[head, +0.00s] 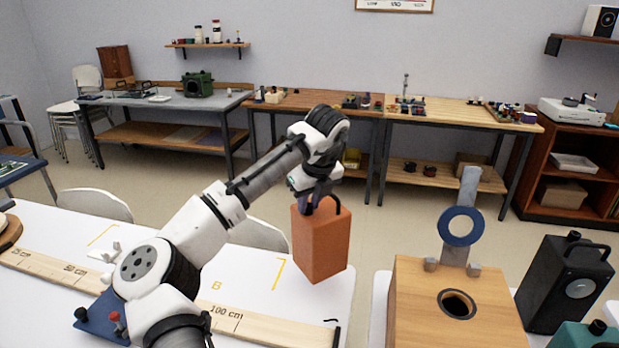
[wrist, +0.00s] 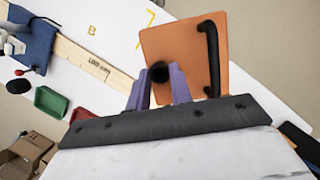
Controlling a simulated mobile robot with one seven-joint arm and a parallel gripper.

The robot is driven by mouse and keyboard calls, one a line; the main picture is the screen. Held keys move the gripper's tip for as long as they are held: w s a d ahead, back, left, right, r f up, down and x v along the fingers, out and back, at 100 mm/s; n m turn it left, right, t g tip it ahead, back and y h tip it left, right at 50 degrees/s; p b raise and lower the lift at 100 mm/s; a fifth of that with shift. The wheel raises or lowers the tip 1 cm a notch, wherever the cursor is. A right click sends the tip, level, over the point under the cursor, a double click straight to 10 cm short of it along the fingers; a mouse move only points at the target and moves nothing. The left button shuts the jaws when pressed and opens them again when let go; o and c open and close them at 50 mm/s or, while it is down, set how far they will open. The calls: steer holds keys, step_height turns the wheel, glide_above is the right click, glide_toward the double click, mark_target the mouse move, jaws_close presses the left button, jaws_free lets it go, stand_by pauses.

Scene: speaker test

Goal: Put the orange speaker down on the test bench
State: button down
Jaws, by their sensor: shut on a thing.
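The orange speaker (head: 318,242) hangs upright from my gripper (head: 316,196), in front of the right end of the white bench (head: 245,300) in the head view. In the wrist view, the two purple fingers of my gripper (wrist: 160,84) are closed around a black knob on top of the speaker (wrist: 186,60). Its black carry handle (wrist: 209,58) stands to the right of the fingers. The bench has yellow corner marks and a letter B (head: 216,286). The speaker's underside is hidden, and the head view does not show its height above the bench clearly.
A wooden measuring rule (head: 225,318) lies along the bench. To the right stand a wooden box with a round hole (head: 420,300) and a black speaker (head: 565,283). A chair (head: 260,234) is behind the bench.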

mark_target(311, 216)
steer(key=shift+f+p, duration=0.35)
steer(key=shift+f, duration=2.3)
steer(key=c, duration=1.3)
jaws_free()
steer(key=shift+f, duration=0.2)
steer(key=shift+o, duration=0.2)
steer(key=b+v, duration=0.1)
steer(key=v, duration=1.1)
steer(key=shift+s+r+b, duration=0.1)
steer(key=shift+r+b, duration=0.05)
steer(key=shift+b, duration=0.2)
